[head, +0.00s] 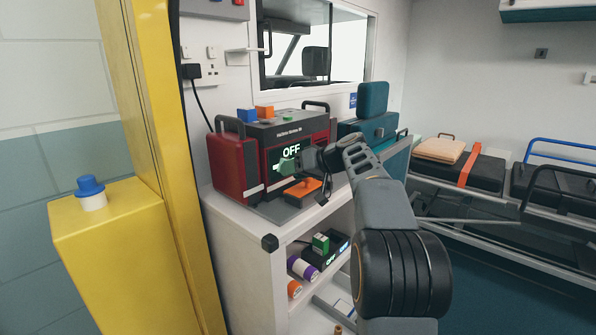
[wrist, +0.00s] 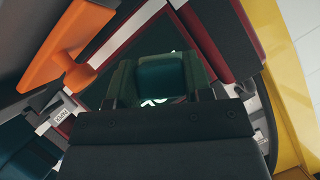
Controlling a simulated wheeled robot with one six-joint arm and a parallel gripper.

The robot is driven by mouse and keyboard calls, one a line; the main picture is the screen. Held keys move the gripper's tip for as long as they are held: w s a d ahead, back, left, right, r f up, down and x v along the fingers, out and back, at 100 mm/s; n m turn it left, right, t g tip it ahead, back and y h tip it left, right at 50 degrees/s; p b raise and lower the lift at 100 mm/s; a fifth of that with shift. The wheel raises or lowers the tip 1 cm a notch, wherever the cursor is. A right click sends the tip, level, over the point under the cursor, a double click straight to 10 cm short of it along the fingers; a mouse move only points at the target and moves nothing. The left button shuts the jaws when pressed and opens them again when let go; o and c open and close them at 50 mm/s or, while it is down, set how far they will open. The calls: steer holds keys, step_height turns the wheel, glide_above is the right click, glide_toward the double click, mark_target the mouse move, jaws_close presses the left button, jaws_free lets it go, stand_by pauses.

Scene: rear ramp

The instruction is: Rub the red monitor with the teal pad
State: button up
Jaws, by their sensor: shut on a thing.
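The red monitor (head: 232,165) stands on the white counter, with a dark screen reading "OFF" on its front. My gripper (head: 302,160) is in front of that screen, shut on the small teal pad (head: 288,166). In the wrist view the teal pad (wrist: 160,80) sits between the fingers, with the dark screen behind it and lit letters partly hidden. Red trim of the monitor (wrist: 216,35) shows beyond. The pad is at or very near the screen; I cannot tell whether it touches.
An orange handle (head: 302,190) juts out below the screen, close to my gripper. Blue and orange blocks (head: 264,111) sit on the monitor. A teal case (head: 372,105) stands to its right. A yellow post (head: 150,140) is on the left. Shelves below hold small items.

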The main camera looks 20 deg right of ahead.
steer(key=shift+w+a+p, duration=0.25)
steer(key=shift+w+p, duration=0.1)
steer(key=shift+w, duration=0.15)
steer(key=shift+w+a+p, duration=0.25)
steer(key=shift+w+p, duration=0.05)
steer(key=shift+w, duration=0.2)
stand_by(0.5)
steer(key=shift+w+d+r+p, duration=0.15)
steer(key=shift+w+d+p, duration=0.2)
steer(key=shift+d+p, duration=0.4)
steer(key=shift+w+d+p, duration=0.2)
steer(key=shift+d+p, duration=0.15)
steer(key=shift+d, duration=0.2)
steer(key=shift+w+d+p, duration=0.2)
steer(key=shift+d+p, duration=0.1)
steer(key=shift+d, duration=0.2)
steer(key=shift+w, duration=0.1)
steer(key=shift+f, duration=0.2)
